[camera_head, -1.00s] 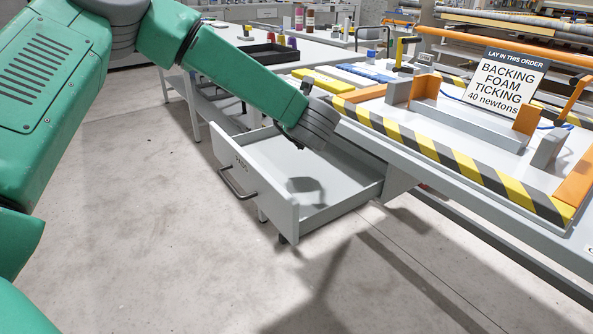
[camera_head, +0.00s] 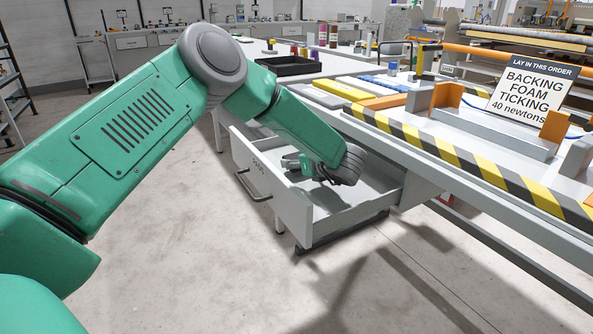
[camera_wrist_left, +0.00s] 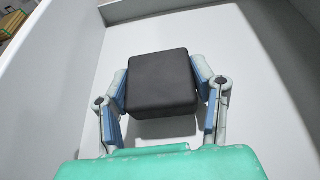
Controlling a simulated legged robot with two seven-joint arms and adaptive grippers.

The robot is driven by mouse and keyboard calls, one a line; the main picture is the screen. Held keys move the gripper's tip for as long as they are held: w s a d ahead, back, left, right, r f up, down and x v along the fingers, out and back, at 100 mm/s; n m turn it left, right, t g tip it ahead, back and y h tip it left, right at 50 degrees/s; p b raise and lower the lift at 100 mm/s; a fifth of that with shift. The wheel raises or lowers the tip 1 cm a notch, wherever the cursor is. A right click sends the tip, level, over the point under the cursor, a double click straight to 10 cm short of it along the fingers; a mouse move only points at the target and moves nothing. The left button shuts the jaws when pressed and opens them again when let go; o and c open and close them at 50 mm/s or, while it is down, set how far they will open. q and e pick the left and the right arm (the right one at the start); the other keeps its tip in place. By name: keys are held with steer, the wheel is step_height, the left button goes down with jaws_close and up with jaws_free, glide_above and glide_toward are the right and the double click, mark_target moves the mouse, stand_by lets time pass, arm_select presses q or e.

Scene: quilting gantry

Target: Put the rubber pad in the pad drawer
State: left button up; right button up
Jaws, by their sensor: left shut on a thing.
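The rubber pad (camera_wrist_left: 161,80) is a dark, nearly square block with rounded edges. My left gripper (camera_wrist_left: 161,88) is shut on it, one blue-padded finger against each side. In the head view my left gripper (camera_head: 295,163) is inside the open pad drawer (camera_head: 272,190), close to its front panel. The pad cannot be made out in that view. The wrist view shows the pale drawer floor (camera_wrist_left: 245,125) beneath the pad, with a shadow by its near edge. I cannot tell whether the pad touches the floor. My right gripper is not in view.
The drawer is pulled out under the workbench, whose edge carries a yellow-black striped strip (camera_head: 437,148). A sign (camera_head: 527,90) stands on the bench. A black tray (camera_head: 288,66) sits on the table behind. The drawer floor around the pad is clear.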

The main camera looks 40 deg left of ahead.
arm_select(q)
steer(key=shift+d+f, duration=0.35)
steer(key=shift+f, duration=0.55)
steer(key=shift+a+f, duration=0.1)
steer(key=shift+a, duration=0.35)
steer(key=o, duration=1.2)
steer(key=shift+a+f, duration=0.1)
steer(key=shift+a, duration=0.2)
steer(key=shift+c, duration=0.2)
steer(key=shift+o, duration=0.9)
steer(key=shift+a+f, duration=0.15)
steer(key=shift+d+r, duration=0.25)
steer(key=shift+d, duration=0.2)
steer(key=p+v, duration=0.2)
steer(key=v, duration=0.9)
steer(key=shift+s+d+r, duration=0.25)
steer(key=shift+d, duration=0.25)
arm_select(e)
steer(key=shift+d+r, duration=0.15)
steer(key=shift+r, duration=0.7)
arm_select(q)
steer(key=shift+a, duration=0.3)
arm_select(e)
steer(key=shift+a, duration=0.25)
